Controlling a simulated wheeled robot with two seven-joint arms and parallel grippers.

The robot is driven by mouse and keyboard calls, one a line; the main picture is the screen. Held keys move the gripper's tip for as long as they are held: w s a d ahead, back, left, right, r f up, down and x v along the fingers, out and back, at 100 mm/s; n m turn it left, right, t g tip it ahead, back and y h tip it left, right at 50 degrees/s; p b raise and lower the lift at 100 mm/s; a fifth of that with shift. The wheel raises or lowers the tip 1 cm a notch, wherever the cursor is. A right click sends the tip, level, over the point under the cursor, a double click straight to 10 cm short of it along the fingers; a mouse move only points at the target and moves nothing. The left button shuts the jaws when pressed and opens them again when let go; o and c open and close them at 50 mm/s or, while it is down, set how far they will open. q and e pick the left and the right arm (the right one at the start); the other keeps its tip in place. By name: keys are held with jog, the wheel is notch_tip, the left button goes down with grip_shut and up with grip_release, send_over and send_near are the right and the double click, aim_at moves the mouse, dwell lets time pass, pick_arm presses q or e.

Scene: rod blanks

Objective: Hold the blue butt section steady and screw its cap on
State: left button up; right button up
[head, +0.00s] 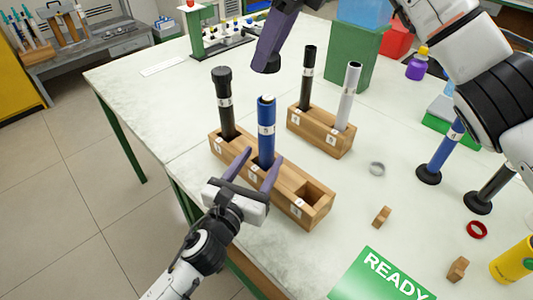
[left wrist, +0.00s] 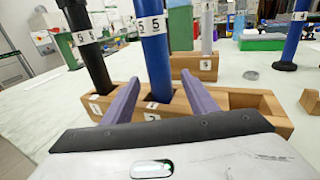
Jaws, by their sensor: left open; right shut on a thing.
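The blue butt section (head: 266,138) stands upright in the middle slot of the front wooden rack (head: 318,212), with a white label marked 5 and no cap on its top. It also shows in the left wrist view (left wrist: 156,60). My left gripper (head: 263,156) is open, its purple fingers reaching to either side of the tube low down; contact cannot be told. My right gripper (head: 277,40) is above and behind the tube, shut on a dark cap (head: 271,64), apart from the tube's top. Its far finger is hidden.
A black capped rod (head: 226,105) stands in the same rack, left of the blue one; the right slot is empty. A rear rack (head: 320,137) holds a black rod and a silver rod.

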aim_at(273, 141)
pick_arm(q)
jog(key=x, duration=0.8)
grip_shut()
